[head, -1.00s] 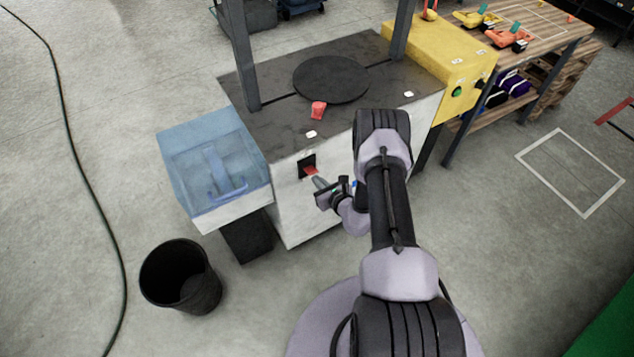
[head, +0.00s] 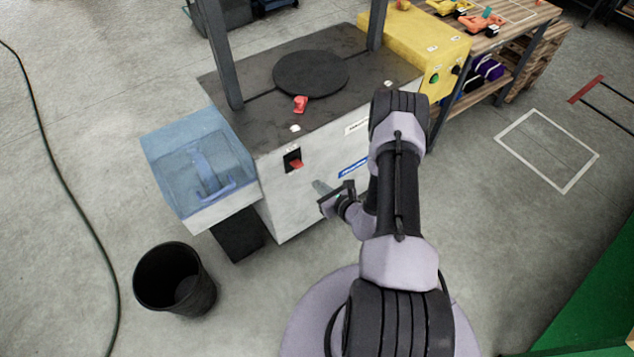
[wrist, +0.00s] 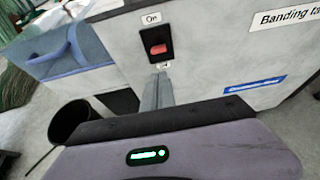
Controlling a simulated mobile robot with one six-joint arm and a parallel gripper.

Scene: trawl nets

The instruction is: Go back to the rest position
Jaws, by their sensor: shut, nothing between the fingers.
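My gripper (head: 321,187) is shut and empty. It hangs in front of the white front panel of the banding machine (head: 330,168), pointing at it and apart from it. In the wrist view the closed fingers (wrist: 157,90) lie just below a red rocker switch (wrist: 158,49) with an "On" label above it. The same red switch (head: 296,165) shows in the head view, up and left of my fingertips. A lower label beside the switch is partly covered by the fingers.
A blue clear-lidded bin (head: 200,165) stands left of the machine. A black bucket (head: 176,280) is on the floor below it. A red piece (head: 300,104) lies on the dark top near a round black plate (head: 310,74). Floor on the right is open around a white-marked square (head: 547,150).

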